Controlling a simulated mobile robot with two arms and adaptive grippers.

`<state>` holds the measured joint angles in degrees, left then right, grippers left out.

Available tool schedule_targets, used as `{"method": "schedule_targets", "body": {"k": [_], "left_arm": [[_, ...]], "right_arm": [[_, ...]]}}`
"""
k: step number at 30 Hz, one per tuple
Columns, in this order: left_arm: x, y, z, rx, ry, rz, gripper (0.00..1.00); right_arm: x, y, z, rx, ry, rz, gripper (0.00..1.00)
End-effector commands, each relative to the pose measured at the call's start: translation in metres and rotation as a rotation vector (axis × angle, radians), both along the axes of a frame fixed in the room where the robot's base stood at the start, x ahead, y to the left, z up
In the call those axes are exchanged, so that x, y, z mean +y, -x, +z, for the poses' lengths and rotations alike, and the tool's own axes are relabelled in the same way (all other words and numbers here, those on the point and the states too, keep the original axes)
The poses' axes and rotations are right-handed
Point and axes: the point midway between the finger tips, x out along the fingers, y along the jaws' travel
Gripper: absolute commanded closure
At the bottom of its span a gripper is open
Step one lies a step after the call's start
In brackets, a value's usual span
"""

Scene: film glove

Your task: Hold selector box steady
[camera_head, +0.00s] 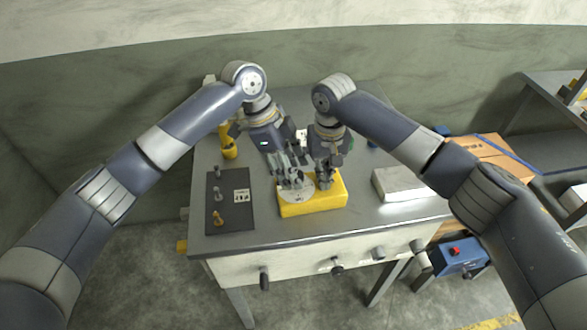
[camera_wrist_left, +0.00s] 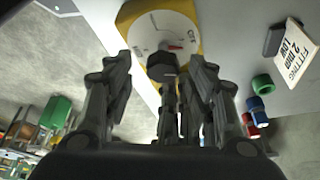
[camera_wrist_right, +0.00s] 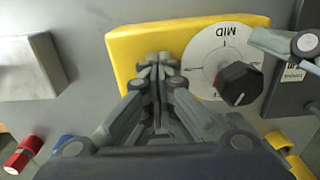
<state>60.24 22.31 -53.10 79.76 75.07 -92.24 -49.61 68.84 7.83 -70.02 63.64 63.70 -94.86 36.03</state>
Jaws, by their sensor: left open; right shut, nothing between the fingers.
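The selector box is a yellow block (camera_head: 322,208) on the grey table, with a white dial plate and a black knob (camera_wrist_right: 238,83). The dial shows "MID" in the right wrist view. My left gripper (camera_head: 289,180) is open over the dial side. In the left wrist view its fingers (camera_wrist_left: 160,68) stand either side of the knob (camera_wrist_left: 163,66); I cannot tell if they touch it. My right gripper (camera_head: 325,180) is shut and empty, its fingertips (camera_wrist_right: 158,60) at the yellow top beside the dial. Whether they press on it is unclear.
A dark mat (camera_head: 238,217) with several small pegs and a label card lies left of the box. A pale block (camera_head: 400,183) lies to the right. Yellow items (camera_head: 228,145) stand behind the mat. Knobs (camera_head: 337,267) line the table's front. Both arms crowd close over the box.

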Motion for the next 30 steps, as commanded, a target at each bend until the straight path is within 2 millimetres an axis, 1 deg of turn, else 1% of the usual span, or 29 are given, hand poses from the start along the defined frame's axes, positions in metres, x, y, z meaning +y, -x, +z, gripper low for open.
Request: {"method": "schedule_targets", "body": {"k": [1, 11, 14, 15, 17, 24, 26, 30], "left_arm": [[-0.0011, 0.0002, -0.0038, 0.001, 0.0, 0.0, 0.49], [-0.0025, 0.0, -0.007, -0.001, 0.0, 0.0, 0.49], [-0.0024, 0.0, -0.0069, -0.001, 0.0, 0.0, 0.7], [-0.0025, 0.0001, -0.0069, -0.001, 0.0, 0.0, 0.79], [-0.0025, 0.0002, -0.0069, -0.001, 0.0, -0.001, 0.92], [-0.0026, 0.0015, -0.0075, 0.001, -0.001, 0.017, 0.94], [-0.003, 0.0023, -0.0078, 0.002, 0.0, 0.046, 0.94], [-0.0032, 0.0038, -0.0082, 0.003, 0.0, 0.164, 0.94]], "right_arm": [[-0.0025, 0.002, -0.0066, 0.007, 0.007, -0.002, 1.0], [-0.0025, 0.002, -0.0066, 0.007, 0.007, -0.002, 1.0], [-0.0025, 0.002, -0.0066, 0.007, 0.007, -0.002, 1.0], [-0.0025, 0.002, -0.0066, 0.007, 0.007, -0.002, 1.0], [-0.0025, 0.002, -0.0066, 0.007, 0.007, -0.002, 1.0], [-0.0028, 0.0016, -0.0067, 0.006, 0.007, -0.003, 1.0], [-0.0028, 0.0015, -0.0068, 0.006, 0.008, -0.003, 1.0], [-0.003, 0.0012, -0.0069, 0.005, 0.008, -0.004, 1.0]]}}
